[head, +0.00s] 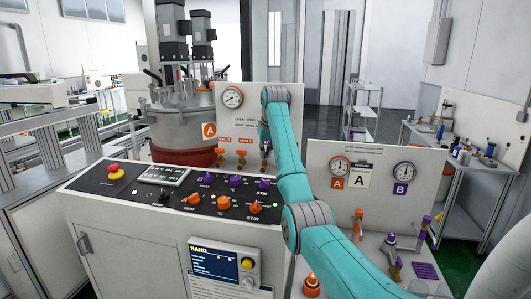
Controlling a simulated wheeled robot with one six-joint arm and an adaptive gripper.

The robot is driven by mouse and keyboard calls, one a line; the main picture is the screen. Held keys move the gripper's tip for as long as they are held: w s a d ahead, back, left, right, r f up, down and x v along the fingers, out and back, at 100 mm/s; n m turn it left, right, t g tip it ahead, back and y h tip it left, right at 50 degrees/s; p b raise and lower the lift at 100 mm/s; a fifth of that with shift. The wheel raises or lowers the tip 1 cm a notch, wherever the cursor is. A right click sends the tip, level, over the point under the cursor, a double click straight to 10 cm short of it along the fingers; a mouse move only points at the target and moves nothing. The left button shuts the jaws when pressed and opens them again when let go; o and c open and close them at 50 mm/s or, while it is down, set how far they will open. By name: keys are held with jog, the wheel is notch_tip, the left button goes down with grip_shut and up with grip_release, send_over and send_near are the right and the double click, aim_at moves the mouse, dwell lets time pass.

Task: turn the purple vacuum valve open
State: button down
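Several purple-marked parts stand at the right bench below the gauge panel (325,215). An upright purple-topped handle (425,226) is at the right and looks like a valve lever. A purple-and-white fitting (390,240) and another purple piece (397,266) are left of it. I cannot tell for sure which is the vacuum valve or how far it is turned. My gripper (266,149) is small and dark at the end of my teal arm, in front of the rear panel. It is well left of and behind these purple parts. Its fingers are too small to read.
A control console (130,212) with purple and orange knobs and a red stop button (114,168) stands left. The rear gauge panel (270,110) has orange valves (220,153) below it. An upright orange handle (358,219) stands on the right bench. Shelves (362,105) stand behind.

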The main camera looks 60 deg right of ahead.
jog(key=shift+f, duration=0.1)
jog(key=shift+w+a+f+m+g+h, duration=0.15)
jog(key=shift+m+g+h, duration=0.25)
jog(key=shift+m, duration=1.05)
jog(key=shift+w+a+r+m+g+h, duration=0.15)
jog(key=shift+m+g, duration=0.35)
jog(key=shift+m, duration=0.95)
jog(key=shift+f, duration=0.1)
jog(key=c, duration=1.2)
grip_release()
notch_tip(320, 180, up, 10)
jog(key=shift+r, duration=0.1)
